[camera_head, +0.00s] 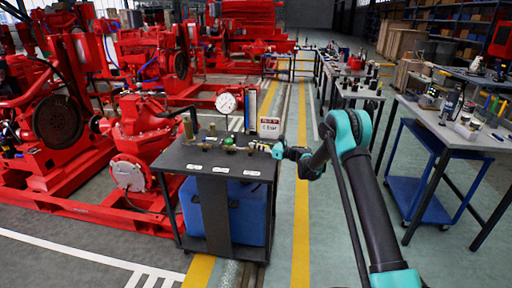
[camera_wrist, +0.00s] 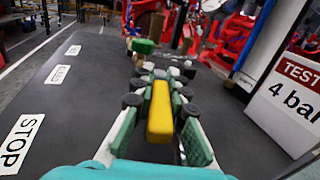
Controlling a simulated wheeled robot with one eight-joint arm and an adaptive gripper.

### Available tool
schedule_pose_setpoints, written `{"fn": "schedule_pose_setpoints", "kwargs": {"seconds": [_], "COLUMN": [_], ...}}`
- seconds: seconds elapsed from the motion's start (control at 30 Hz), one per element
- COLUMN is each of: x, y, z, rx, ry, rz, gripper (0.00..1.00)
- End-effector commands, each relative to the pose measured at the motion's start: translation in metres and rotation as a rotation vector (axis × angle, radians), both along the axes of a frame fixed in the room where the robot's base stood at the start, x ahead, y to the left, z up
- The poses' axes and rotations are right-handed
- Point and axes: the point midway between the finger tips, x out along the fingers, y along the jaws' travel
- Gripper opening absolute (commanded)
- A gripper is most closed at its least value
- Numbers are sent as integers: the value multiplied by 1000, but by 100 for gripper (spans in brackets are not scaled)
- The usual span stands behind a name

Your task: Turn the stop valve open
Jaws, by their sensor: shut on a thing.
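The stop valve's yellow lever handle (camera_wrist: 160,112) lies between my gripper's fingers (camera_wrist: 160,100) in the wrist view, pointing along them. My gripper is shut on this handle, with green pads on both sides. In the head view my gripper (camera_head: 264,147) reaches in from the right over the dark cart top (camera_head: 205,154). The handle is too small to make out there. The STOP label (camera_wrist: 20,143) lies flat on the cart top, left of my gripper in the wrist view. The valve body is largely hidden by the fingertips.
A green-knobbed valve (camera_wrist: 143,46) stands just beyond my fingertips. A test sign (camera_wrist: 300,85) stands close on the right. A round gauge (camera_head: 228,102) rises behind the cart top. Red pumpsets (camera_head: 130,130) stand left; a workbench (camera_head: 450,125) stands right, with open floor between.

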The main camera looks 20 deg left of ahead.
Motion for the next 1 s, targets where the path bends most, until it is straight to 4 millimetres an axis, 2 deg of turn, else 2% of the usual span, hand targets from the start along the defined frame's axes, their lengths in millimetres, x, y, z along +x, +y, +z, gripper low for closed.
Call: {"fn": "schedule_pose_setpoints", "kwargs": {"seconds": [0.4, 0.97, 1.0], "x": [8, 8, 8], "y": [-1, 0, 0], "z": [0, 0, 0], "rx": [0, 0, 0], "ry": [0, 0, 0], "rz": [190, 217, 217], "gripper": [0, 0, 17]}}
